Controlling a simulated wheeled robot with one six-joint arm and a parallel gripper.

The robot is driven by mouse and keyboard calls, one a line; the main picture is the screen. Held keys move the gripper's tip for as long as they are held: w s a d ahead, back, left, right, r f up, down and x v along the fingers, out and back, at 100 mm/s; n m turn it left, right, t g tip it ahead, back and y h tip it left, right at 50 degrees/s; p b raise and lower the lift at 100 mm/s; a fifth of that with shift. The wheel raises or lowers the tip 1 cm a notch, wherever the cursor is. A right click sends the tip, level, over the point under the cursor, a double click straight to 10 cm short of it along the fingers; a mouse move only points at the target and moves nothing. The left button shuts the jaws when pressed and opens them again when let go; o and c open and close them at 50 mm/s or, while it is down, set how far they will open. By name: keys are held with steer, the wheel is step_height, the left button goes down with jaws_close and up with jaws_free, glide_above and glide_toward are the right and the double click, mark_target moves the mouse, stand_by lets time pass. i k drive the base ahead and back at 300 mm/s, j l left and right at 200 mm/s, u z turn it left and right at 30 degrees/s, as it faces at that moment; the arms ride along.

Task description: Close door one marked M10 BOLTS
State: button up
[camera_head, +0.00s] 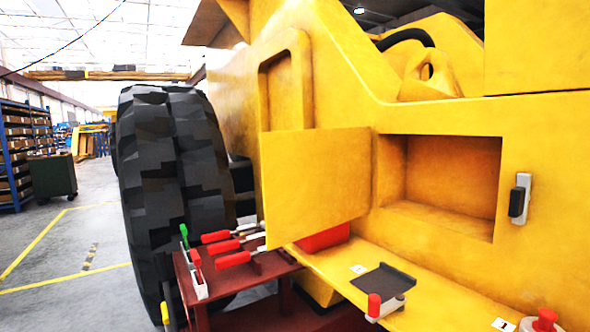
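A flat yellow door (315,185) stands open on the side of a large yellow machine body (550,150). It swings out to the left of a rectangular recess (450,175), which shows open and empty. No M10 BOLTS marking is readable on the door. A latch (520,198) with a black grip and light plate is on the panel right of the recess. My gripper is not in the picture.
Below the recess, a yellow ledge (430,290) carries a dark plate (383,280), a red-topped clamp (375,306) and small white tags. A dark red bench (255,268) with red-handled tools stands under the door. A big black tyre (170,180) is left; floor beyond is open.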

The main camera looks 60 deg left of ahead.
mark_target(315, 181)
steer(key=j, duration=1.45)
steer(key=i+j, duration=0.15)
steer(key=j, duration=1.3)
steer(key=k+j, duration=0.45)
steer(key=j, duration=0.15)
steer(key=k+j, duration=0.45)
steer(key=i+j+z, duration=0.05)
steer(key=j, duration=0.1)
